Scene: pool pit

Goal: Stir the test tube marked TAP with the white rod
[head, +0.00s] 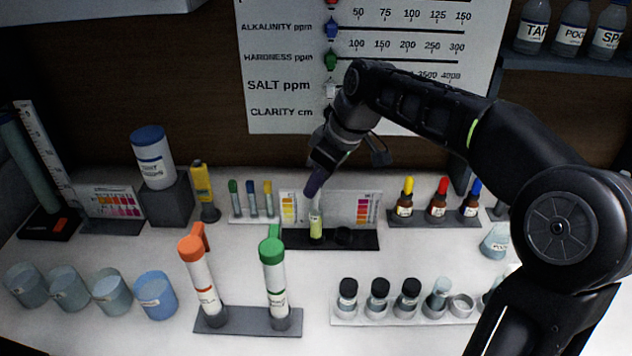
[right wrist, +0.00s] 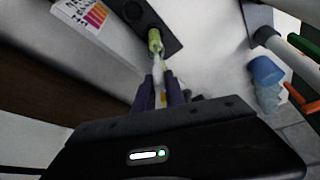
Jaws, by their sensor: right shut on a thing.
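My right gripper (head: 315,187) is shut on the white rod, pointing down over the black tube stand (head: 365,241) at the back of the bench. A small test tube with yellow-green liquid (head: 316,228) stands upright there, directly below the gripper. In the right wrist view the white rod (right wrist: 158,66) runs from between the dark fingers (right wrist: 160,92) to the mouth of the yellow-green tube (right wrist: 155,40). Its lower end overlaps the tube; I cannot tell how deep it sits. I cannot read a TAP mark on the tube. My left gripper is not in view.
Colour charts (head: 352,207) stand close behind the tube. Dropper bottles (head: 437,203) are to the right, small capped tubes (head: 252,204) to the left. Two tall capped tubes (head: 274,280) and a row of black-capped vials (head: 379,297) stand in front. Cups (head: 113,292) line the front left.

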